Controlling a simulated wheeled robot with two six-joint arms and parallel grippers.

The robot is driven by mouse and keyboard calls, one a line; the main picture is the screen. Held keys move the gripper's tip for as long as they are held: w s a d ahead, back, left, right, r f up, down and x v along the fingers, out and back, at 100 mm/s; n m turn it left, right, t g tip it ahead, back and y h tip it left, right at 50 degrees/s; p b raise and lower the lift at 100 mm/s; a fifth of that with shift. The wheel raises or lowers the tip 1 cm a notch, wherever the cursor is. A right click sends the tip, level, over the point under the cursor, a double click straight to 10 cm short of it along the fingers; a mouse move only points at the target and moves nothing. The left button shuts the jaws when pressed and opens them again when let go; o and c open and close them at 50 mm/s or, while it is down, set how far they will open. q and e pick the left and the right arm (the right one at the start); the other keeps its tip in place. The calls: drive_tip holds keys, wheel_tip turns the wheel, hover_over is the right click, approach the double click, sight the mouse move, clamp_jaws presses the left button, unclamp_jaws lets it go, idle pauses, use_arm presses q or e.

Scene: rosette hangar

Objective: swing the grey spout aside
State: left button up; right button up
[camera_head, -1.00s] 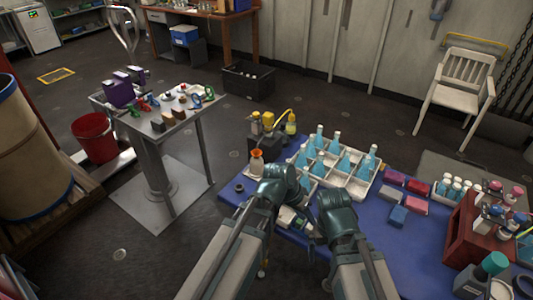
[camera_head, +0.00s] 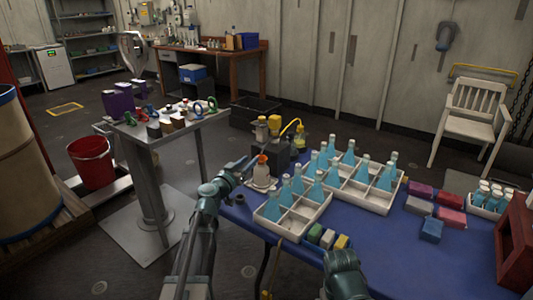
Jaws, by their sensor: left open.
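A curved grey loop (camera_head: 133,54) rises behind the small pedestal table at the upper left; it is the most spout-like grey thing in view, but I cannot tell for sure that it is the spout.
The blue table (camera_head: 395,240) carries white crates (camera_head: 300,222) of blue bottles, a yellow-tubed device (camera_head: 290,150) and coloured blocks (camera_head: 430,230). The pedestal table (camera_head: 160,135) holds small items. A red bucket (camera_head: 92,160) stands left. Open floor lies between the tables.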

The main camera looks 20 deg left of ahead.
sight(266, 145)
use_arm(q)
drive_tip(key=x, duration=1.4)
drive_tip(key=shift+s, duration=0.1)
clamp_jaws()
idle(1.1)
